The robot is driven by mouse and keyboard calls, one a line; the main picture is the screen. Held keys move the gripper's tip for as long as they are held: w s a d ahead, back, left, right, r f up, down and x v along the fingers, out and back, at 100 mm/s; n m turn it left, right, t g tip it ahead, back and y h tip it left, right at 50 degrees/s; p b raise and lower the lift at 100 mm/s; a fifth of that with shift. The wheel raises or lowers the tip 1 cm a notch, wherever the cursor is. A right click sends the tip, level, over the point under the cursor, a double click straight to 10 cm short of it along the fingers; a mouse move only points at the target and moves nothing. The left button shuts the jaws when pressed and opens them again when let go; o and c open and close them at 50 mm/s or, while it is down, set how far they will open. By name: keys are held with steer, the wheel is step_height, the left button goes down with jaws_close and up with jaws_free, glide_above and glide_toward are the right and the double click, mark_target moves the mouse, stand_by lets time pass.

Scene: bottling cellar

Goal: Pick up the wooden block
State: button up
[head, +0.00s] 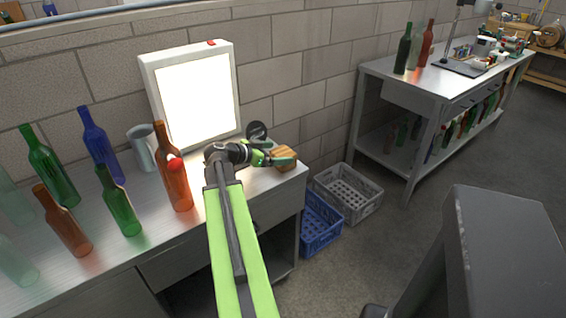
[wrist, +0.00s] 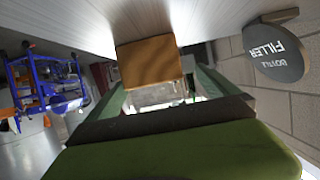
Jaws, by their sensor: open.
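The wooden block (head: 285,153) sits near the right end of the metal bench, right at my gripper's tip in the head view. In the wrist view the block (wrist: 150,60) is a tan-brown block lying just ahead of my gripper (wrist: 160,92). My gripper (head: 276,156) is open, with its green fingers spread toward the block's two sides. I cannot tell whether either finger touches it. Part of the block is hidden by the gripper in the head view.
A dark round sign (wrist: 273,52) stands beside the block. A lit white panel (head: 195,100), a grey jug (head: 143,147) and several bottles, including a brown one (head: 174,182), are on the bench (head: 155,232). A blue crate (head: 318,226) and grey crate (head: 347,194) stand on the floor.

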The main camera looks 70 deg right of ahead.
mark_target(289, 153)
steer(key=b+x, duration=0.2)
steer(key=x, duration=0.3)
steer(key=shift+s+a+f, duration=0.1)
steer(key=shift+s+f, duration=0.1)
steer(key=shift+f, duration=0.05)
steer(key=shift+s+d, duration=0.2)
steer(key=shift+d, duration=0.05)
steer(key=c, duration=1.7)
